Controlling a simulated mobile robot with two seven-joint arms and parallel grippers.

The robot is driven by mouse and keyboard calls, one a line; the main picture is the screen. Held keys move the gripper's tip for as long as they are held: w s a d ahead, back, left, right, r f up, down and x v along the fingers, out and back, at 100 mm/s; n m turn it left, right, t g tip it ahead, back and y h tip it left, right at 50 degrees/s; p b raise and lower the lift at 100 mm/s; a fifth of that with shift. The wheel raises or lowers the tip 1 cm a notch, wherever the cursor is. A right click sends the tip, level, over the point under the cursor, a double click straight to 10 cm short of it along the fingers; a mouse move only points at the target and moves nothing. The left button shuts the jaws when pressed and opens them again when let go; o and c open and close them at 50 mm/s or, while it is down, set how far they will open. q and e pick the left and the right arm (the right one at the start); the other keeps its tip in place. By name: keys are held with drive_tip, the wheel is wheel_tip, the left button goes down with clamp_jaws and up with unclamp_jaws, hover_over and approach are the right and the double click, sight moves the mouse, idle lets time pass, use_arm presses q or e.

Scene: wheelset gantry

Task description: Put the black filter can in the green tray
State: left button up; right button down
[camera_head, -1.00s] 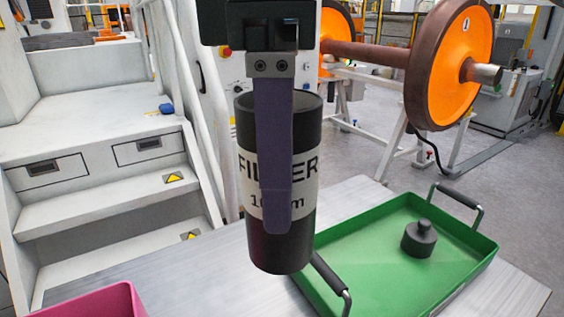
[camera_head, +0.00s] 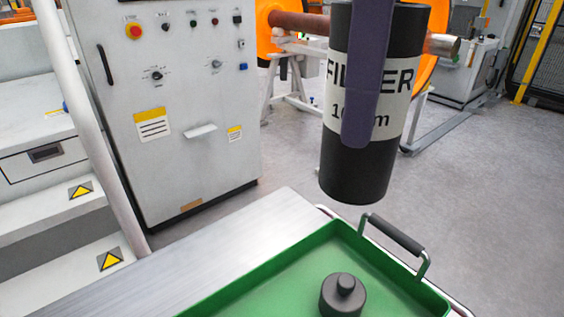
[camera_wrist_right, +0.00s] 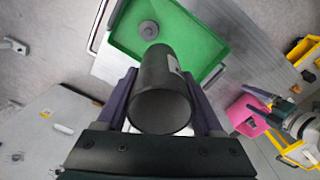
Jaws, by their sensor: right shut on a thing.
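The black filter can (camera_head: 346,165) has a pale label reading FILTER and hangs upright in the air at the upper right of the head view. My right gripper (camera_head: 366,80) is shut on it; one purple finger lies across its front. In the right wrist view the can (camera_wrist_right: 160,85) sits between both purple fingers of the gripper (camera_wrist_right: 165,100), its open end towards the camera. The green tray (camera_head: 275,270) lies on the table at the bottom of the head view, below the can. It also shows in the right wrist view (camera_wrist_right: 200,30).
A small dark knobbed weight (camera_head: 343,294) stands inside the tray. The tray has a black-gripped handle (camera_head: 397,235) at its far edge. The grey table (camera_head: 220,250) is bare left of the tray. A pink bin (camera_wrist_right: 248,115) shows in the right wrist view.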

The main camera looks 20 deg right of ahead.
sight(329, 158)
drive_tip(key=a+f+n+b, duration=0.1)
drive_tip(key=n, duration=0.2)
drive_tip(key=a+f+n+b, duration=0.1)
drive_tip(key=f+n, duration=0.1)
drive_tip(key=n, duration=0.1)
drive_tip(key=a+f+n+b, duration=0.1)
drive_tip(key=f+n, duration=0.1)
drive_tip(key=n, duration=0.1)
drive_tip(key=shift+s, duration=0.4)
use_arm(q)
wheel_tip(329, 158, down, 5)
drive_tip(key=shift+a+r+b, duration=0.1)
drive_tip(key=shift+a+b, duration=0.05)
drive_tip(key=shift+b, duration=0.35)
drive_tip(key=f+b, duration=0.3)
drive_tip(key=shift+d+f, duration=0.2)
use_arm(e)
drive_tip(key=f+n, duration=0.1)
drive_tip(key=f, duration=0.5)
drive_tip(key=f+n, duration=0.1)
drive_tip(key=f, duration=0.6)
drive_tip(key=f+n, duration=0.1)
drive_tip(key=f, duration=0.6)
drive_tip(key=shift+s+a+f+n, duration=0.1)
drive_tip(key=shift+s+a+n, duration=0.05)
drive_tip(key=shift+a+n, duration=0.2)
drive_tip(key=shift+f, duration=0.25)
